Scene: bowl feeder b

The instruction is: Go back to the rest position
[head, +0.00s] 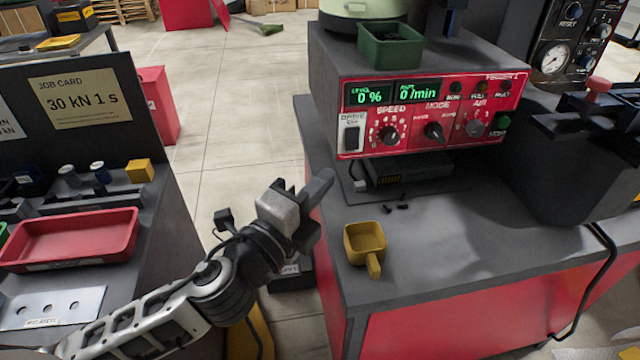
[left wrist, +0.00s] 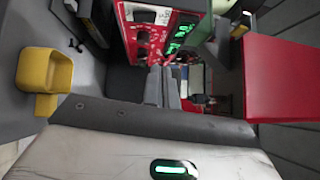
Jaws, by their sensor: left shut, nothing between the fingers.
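My left gripper (head: 322,182) reaches up from the lower left in the head view. It is shut and empty, in the gap between the two benches, close to the left edge of the feeder bench (head: 440,235). Its fingers point up and to the right, touching nothing that I can make out. In the left wrist view the gripper's pale body with a green light fills the bottom. My right gripper is in neither view.
A yellow scoop (head: 365,248) and several small dark parts (head: 397,204) lie on the feeder bench before the red control panel (head: 430,112). A green bin (head: 390,45) stands on top. The left bench holds a red tray (head: 70,240) and an upright job card (head: 78,98).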

